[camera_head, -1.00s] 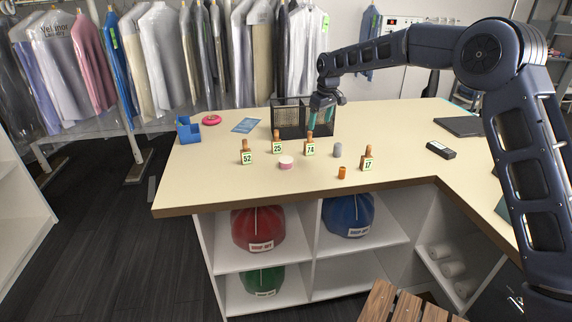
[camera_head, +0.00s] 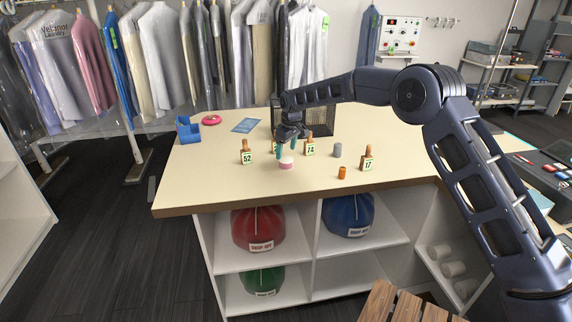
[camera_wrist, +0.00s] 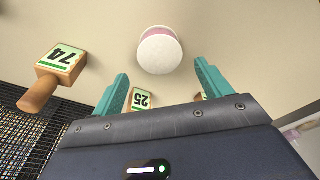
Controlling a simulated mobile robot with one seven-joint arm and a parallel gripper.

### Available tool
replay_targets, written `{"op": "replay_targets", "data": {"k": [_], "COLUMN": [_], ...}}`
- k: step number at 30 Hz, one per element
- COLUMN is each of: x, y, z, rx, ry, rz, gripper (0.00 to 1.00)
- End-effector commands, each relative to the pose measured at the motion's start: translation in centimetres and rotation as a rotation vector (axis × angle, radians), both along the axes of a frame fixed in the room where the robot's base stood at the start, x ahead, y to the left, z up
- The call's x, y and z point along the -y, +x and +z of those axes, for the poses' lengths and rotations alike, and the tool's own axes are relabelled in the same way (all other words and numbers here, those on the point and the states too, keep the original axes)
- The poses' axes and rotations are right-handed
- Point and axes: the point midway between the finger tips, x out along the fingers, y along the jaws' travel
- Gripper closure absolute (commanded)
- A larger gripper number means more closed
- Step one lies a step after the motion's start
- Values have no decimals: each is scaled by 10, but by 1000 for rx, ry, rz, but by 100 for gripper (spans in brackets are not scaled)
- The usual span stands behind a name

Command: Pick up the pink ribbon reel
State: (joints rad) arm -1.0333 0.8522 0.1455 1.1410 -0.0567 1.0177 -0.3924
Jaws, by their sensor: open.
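The pink ribbon reel (camera_head: 287,164) is a small round pink and white roll on the front part of the cream counter. My gripper (camera_head: 287,151) is just behind and above it, pointing down, with its teal fingers apart. In the wrist view the reel (camera_wrist: 160,50) lies beyond the fingertips and roughly centred between them. In that view my gripper (camera_wrist: 160,75) is open with nothing between its fingers, and the reel's white top faces the camera. I cannot tell the exact height of the fingertips above the counter.
Wooden number stands surround the reel: 52 (camera_head: 246,155) at left, 74 (camera_head: 310,147) at right, 17 (camera_head: 367,160) further right; 25 (camera_wrist: 141,100) is close to my fingers. A grey spool (camera_head: 337,150), an orange spool (camera_head: 342,173) and a black mesh basket (camera_head: 318,130) are nearby.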

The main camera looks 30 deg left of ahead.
Motion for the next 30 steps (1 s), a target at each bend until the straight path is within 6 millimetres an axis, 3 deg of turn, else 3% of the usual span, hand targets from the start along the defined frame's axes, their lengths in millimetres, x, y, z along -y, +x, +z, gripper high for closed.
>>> {"op": "replay_targets", "data": {"k": [5,13,21,22,28,30], "x": [2,3,2,2,2,2], "y": [-1,-3,-2,-2,-2,-2], "z": [-12,-48,-52,-52,-52,-52], "rx": [0,-1,1,1,1,1], "ry": [0,-1,1,1,1,1], "rz": [0,1,1,1,1,1], "gripper": [23,23,23,25,64,66]}}
